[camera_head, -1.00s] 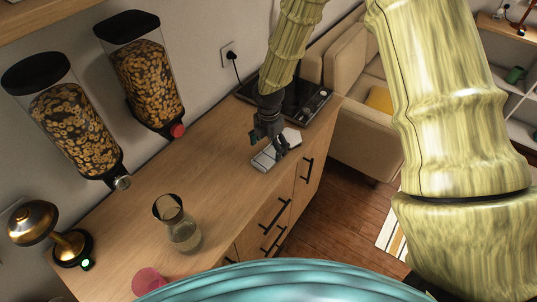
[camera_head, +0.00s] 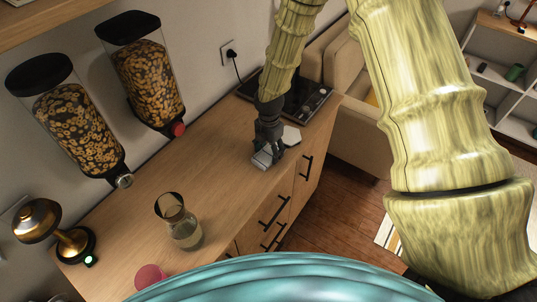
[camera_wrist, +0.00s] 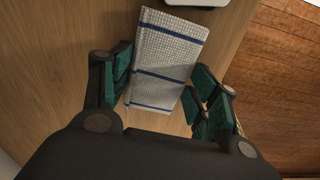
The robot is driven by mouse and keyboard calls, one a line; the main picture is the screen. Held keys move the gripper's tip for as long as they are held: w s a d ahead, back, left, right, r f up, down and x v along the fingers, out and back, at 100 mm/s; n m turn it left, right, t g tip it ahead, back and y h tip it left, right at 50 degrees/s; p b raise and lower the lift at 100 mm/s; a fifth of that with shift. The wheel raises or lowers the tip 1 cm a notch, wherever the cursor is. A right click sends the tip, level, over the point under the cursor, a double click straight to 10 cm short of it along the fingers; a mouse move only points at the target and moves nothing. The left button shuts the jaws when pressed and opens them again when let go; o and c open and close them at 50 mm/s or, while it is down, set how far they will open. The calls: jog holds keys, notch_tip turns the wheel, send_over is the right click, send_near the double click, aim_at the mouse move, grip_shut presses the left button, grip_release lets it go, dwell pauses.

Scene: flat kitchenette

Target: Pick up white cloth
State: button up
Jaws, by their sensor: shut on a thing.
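The white cloth (camera_wrist: 165,62) is a folded rectangle with a fine grid weave and dark blue stripes, seen between my fingers in the wrist view. In the head view the cloth (camera_head: 262,160) shows as a small pale patch at my fingertips, low over the wooden counter near its front edge. My gripper (camera_head: 270,153) points down and is shut on the cloth. In the wrist view my gripper (camera_wrist: 163,92) has one green-padded finger on each side of the cloth.
A white flat object (camera_head: 291,136) lies just behind my gripper. A black cooktop (camera_head: 300,98) is at the counter's far end. Cereal dispensers (camera_head: 147,75) hang above. The middle counter is clear.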

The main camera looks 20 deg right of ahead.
aim_at(269, 152)
jog(key=shift+r, duration=0.15)
jog(key=shift+r+b, duration=1)
jog(key=shift+r, duration=0.4)
jog(key=s+a+b, duration=0.1)
jog(key=s+a, duration=0.1)
jog(key=s, duration=0.2)
jog(key=s+a+r+b, duration=0.1)
jog(key=s+a+b, duration=0.1)
jog(key=s, duration=0.3)
jog(key=s+a+r+b, duration=0.1)
jog(key=s+a+b, duration=0.1)
jog(key=s, duration=0.3)
jog(key=shift+a, duration=0.8)
jog(key=shift+o, duration=0.6)
jog(key=shift+a+f, duration=0.1)
jog(key=shift+c, duration=0.3)
